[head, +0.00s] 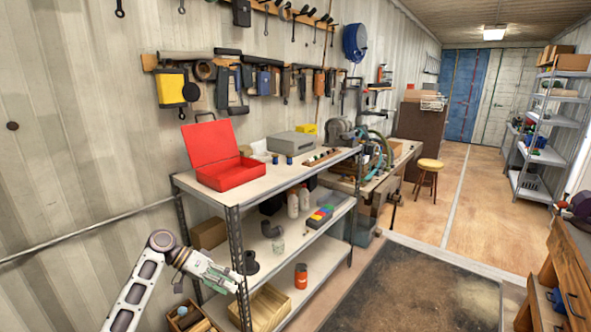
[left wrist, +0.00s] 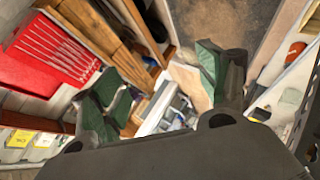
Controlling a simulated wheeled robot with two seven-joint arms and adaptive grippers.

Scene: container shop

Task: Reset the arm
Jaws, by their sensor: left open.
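My left gripper (head: 222,279) is at the lower left in the head view, in front of the left end of the metal shelf unit. It points right, near the lower shelves. In the left wrist view its two green-padded fingers (left wrist: 158,88) are spread wide apart with nothing between them. My right gripper is in neither view.
A shelf unit (head: 262,186) holds an open red toolbox (head: 228,172). Its lower shelves hold bottles, an orange canister (head: 301,276) and a wooden crate (head: 266,308). A wooden workbench (head: 568,262) stands at right. The floor between (head: 415,290) is clear.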

